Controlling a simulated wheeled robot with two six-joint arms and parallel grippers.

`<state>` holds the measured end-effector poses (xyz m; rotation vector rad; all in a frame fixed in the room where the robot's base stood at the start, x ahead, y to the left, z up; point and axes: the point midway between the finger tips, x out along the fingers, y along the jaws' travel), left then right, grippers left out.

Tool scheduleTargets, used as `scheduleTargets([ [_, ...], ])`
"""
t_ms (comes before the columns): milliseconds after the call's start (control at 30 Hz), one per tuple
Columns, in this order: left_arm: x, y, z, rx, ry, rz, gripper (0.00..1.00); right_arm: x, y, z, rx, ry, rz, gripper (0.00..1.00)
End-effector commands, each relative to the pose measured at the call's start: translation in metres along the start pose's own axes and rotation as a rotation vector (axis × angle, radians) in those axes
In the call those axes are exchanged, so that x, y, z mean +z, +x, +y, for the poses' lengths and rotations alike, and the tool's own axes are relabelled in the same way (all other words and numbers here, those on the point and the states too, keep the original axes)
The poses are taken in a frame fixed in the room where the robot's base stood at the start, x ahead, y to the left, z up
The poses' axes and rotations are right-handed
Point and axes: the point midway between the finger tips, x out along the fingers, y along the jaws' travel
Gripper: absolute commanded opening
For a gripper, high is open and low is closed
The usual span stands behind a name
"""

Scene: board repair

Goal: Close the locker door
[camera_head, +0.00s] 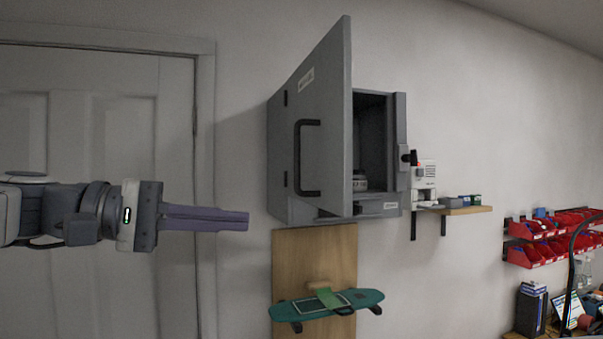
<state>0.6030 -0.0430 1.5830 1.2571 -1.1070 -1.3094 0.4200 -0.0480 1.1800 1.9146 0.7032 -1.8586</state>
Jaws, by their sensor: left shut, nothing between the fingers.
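A grey wall locker (279,160) hangs in the middle of the head view. Its grey door (325,110) is hinged on the left and stands open, swung out towards me. The door has a black handle (297,158) on its outer face. The dark inside of the locker shows to the right of the door, with a small grey item (360,183) on its floor. My left gripper (248,220) comes in from the left with its fingers together and empty. In the picture it is left of and lower than the handle. My right gripper is not in view.
Below the locker, a teal skateboard (358,299) is on a wooden panel (345,250). To the right, a small wall shelf (465,210) carries a white device (423,182). Red bins (525,255) hang farther right above a cluttered bench. A closed room door (90,120) is behind my left arm.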

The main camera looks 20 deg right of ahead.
Motion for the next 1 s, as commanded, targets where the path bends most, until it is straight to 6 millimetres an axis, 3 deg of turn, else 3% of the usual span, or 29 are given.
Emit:
scheduleTargets([
  [33,-0.001,-0.009,0.019,0.046,0.021,-0.003,0.00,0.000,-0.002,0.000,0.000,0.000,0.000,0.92],
  [100,0.000,-0.015,0.035,0.090,0.042,-0.014,0.00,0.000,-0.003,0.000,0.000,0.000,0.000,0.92],
  [267,0.003,-0.008,0.048,0.117,0.054,-0.027,0.00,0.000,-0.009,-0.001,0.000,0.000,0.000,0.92],
  [700,0.007,0.082,0.060,0.114,0.051,-0.031,0.00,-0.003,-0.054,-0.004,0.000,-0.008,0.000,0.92],
  [1000,0.006,0.118,0.061,0.114,0.052,-0.025,0.00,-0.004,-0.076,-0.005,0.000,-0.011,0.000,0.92],
])
